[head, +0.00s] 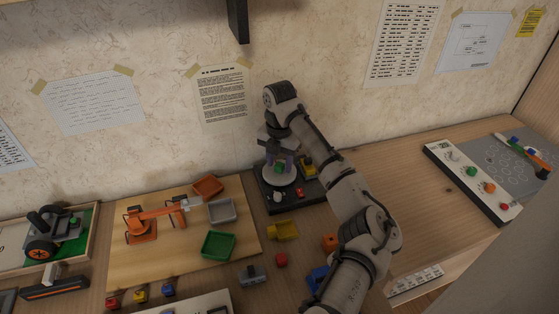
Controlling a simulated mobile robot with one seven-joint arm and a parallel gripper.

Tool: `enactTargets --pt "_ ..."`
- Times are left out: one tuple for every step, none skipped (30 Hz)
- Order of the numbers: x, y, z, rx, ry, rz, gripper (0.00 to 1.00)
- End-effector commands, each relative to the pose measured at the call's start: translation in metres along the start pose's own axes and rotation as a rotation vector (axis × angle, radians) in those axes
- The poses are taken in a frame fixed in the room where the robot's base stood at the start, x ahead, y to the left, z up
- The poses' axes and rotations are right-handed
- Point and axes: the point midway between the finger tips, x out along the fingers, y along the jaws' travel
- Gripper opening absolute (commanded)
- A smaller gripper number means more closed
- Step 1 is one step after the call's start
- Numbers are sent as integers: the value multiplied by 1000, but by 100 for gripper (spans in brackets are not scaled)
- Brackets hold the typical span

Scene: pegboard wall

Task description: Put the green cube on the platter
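The platter (272,182) is a round, pale disc on a black base with small controls on it. The green cube (280,168) is small and shows at the platter, just below and between the fingers of my gripper (280,160). My gripper points down over the platter. The fingers are small and partly shaded, so I cannot tell whether they grip the cube. I also cannot tell whether the cube touches the platter's surface.
A yellow block (308,167) stands right of the platter. A wooden board (170,268) to the left holds a small orange arm and red, grey and green trays. A control panel (470,182) is at right.

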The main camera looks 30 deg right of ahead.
Motion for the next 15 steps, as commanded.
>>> enactTargets --pt "0 0 0 0 0 0 42" --pt "0 0 0 0 0 0 42" --pt "0 0 0 0 0 0 42" --pt "0 0 0 0 0 0 42" --pt "0 0 0 0 0 0 42" --pt "-1 0 0 0 0 0 42" --pt "-2 0 0 0 -1 0 42" --pt "-3 0 0 0 -1 0 42" --pt "-5 0 0 0 -1 0 42" --pt "-7 0 0 0 -2 1 42" --pt "-11 0 0 0 -2 1 42" --pt "-17 0 1 0 -2 1 42" --pt "-22 0 1 0 -3 1 42" --pt "-28 1 1 -1 -4 1 42" --pt "-36 1 0 -2 -3 1 42"
